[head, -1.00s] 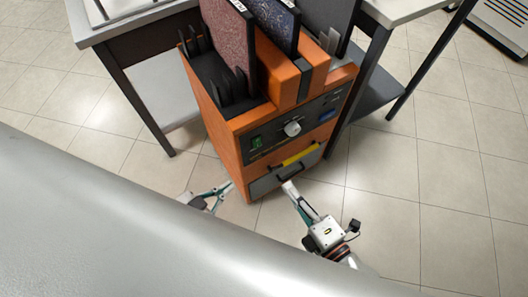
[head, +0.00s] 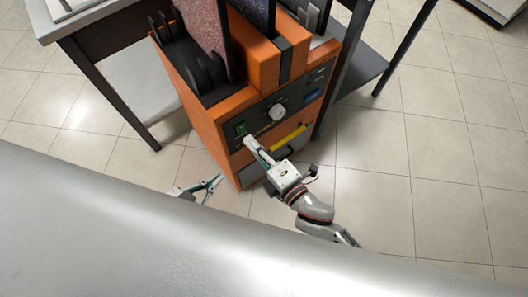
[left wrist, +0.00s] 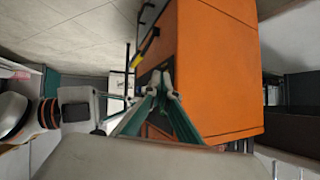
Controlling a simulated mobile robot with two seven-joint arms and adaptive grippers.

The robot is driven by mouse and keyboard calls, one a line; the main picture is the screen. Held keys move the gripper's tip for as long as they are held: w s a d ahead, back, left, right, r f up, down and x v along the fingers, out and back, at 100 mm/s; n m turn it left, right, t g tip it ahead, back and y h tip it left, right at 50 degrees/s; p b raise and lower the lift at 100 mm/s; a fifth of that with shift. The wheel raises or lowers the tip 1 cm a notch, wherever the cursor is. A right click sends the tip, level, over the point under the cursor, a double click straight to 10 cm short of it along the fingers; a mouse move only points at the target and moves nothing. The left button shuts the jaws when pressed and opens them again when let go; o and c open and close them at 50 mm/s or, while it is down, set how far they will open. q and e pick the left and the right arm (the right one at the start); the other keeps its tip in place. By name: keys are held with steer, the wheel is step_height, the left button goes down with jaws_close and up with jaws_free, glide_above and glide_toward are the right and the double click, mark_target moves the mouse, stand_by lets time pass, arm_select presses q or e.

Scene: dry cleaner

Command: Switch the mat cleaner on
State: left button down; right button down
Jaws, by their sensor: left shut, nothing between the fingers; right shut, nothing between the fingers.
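The mat cleaner (head: 212,125) is an orange cabinet with a black control panel on its front. The panel carries a small green switch (head: 240,128) at its left, a white knob (head: 277,111) and a blue patch (head: 312,96). My right gripper (head: 249,142) is shut and empty, its tip just below the green switch; I cannot tell whether it touches. My left gripper (head: 216,183) is shut and empty, low beside the cabinet's front left corner. In the left wrist view its fingertips (left wrist: 163,78) are in front of the orange cabinet (left wrist: 218,65).
Mats (head: 206,28) stand upright in the cleaner's top. Below the panel is a grey drawer with a yellow strip (head: 288,138). A table (head: 95,22) with dark legs stands behind and to the left. The tiled floor at right (head: 420,170) is clear.

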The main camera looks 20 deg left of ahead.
steer(key=shift+x, duration=0.85)
